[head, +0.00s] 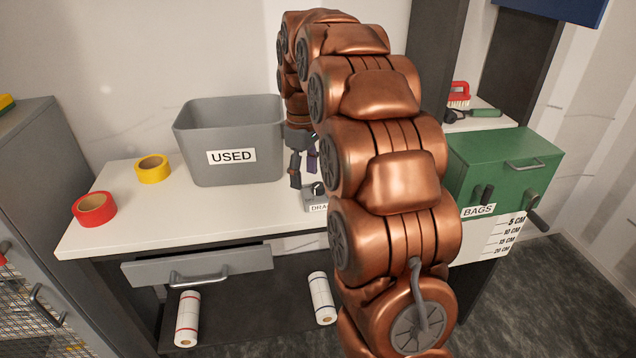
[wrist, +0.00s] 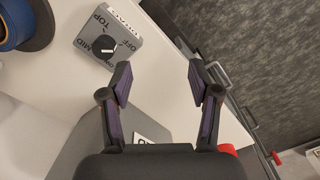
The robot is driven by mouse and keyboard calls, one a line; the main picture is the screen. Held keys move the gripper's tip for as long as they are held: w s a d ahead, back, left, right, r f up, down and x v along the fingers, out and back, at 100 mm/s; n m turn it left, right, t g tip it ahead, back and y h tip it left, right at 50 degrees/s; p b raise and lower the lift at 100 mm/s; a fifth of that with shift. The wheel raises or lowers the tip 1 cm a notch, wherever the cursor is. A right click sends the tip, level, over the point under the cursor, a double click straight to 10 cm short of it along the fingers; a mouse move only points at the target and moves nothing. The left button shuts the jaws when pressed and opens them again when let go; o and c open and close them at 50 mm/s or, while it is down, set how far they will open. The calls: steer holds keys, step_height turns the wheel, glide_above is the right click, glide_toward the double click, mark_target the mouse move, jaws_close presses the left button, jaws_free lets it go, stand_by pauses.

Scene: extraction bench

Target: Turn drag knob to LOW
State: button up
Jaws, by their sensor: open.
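The drag knob (wrist: 103,46) is a black round knob on a small grey box (wrist: 133,50). In the head view the box (head: 313,203), with a partly hidden DRAG label, sits on the white bench, right of the grey USED bin. My gripper (head: 303,172) is just above and left of the box there. In the wrist view my gripper (wrist: 160,83) is open and empty, its fingers apart from the knob.
The grey USED bin (head: 228,120) stands close to my gripper. Yellow tape (head: 153,168) and red tape (head: 94,209) lie on the left of the bench. A green BAGS box (head: 505,160) is at the right. A drawer (head: 200,266) sticks out at the front.

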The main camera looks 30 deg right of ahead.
steer(key=n, duration=0.1)
glide_above(318, 185)
steer(key=shift+s+a+f, duration=0.15)
steer(key=shift+a+f, duration=0.15)
steer(key=shift+f, duration=0.4)
steer(key=shift+w+d+f, duration=0.2)
steer(key=shift+d, duration=0.2)
steer(key=shift+f+p, duration=1)
steer(key=shift+f, duration=2.8)
steer(key=shift+c, duration=0.3)
steer(key=c, duration=1.1)
